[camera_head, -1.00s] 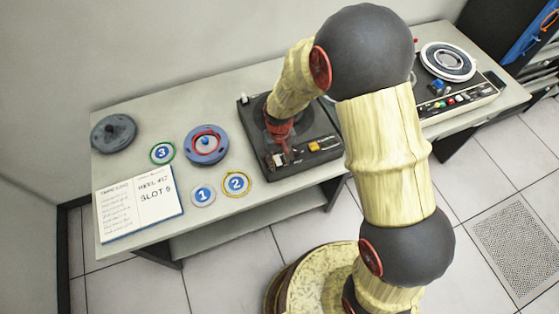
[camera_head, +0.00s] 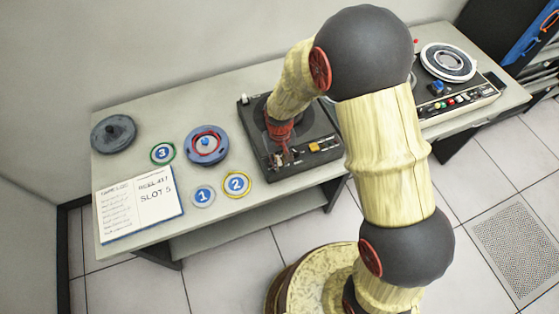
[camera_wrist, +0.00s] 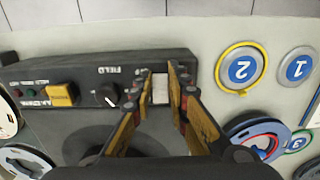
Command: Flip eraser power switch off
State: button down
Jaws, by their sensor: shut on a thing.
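The eraser (camera_head: 322,130) is a dark box on the bench with a control strip along its front edge. My gripper (camera_head: 285,157) is at the left part of this strip, pointing down. In the wrist view my gripper (camera_wrist: 162,78) has its two fingers on either side of a small pale power switch (camera_wrist: 160,92), shut on it. The fingers partly hide the switch, and I cannot tell which way it is set. A black knob (camera_wrist: 107,95) marked FIELD and an amber button (camera_wrist: 62,94) sit beside it on the strip.
Left of the eraser lie a blue reel (camera_head: 221,143), numbered discs 1 (camera_head: 203,196), 2 (camera_head: 237,184) and 3 (camera_head: 163,153), an open notebook (camera_head: 118,213) and a grey reel (camera_head: 114,132). A tape deck (camera_head: 485,90) stands at the right.

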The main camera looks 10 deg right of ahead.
jog(key=p, duration=0.1)
jog(key=g+p, duration=0.1)
jog(key=shift+w+r+g+p, duration=0.2)
jog(key=shift+g+p, duration=0.1)
jog(key=shift+w+a+g+h+p, duration=0.1)
jog(key=shift+w+g+h+p, duration=0.2)
jog(key=shift+g+p, duration=0.4)
jog(key=shift+w+a+g+h+p, duration=0.15)
jog(key=shift+g+h+p, duration=0.25)
jog(key=shift+g, duration=0.5)
jog(key=c, duration=1.7)
grip_release()
jog(key=v, duration=1.2)
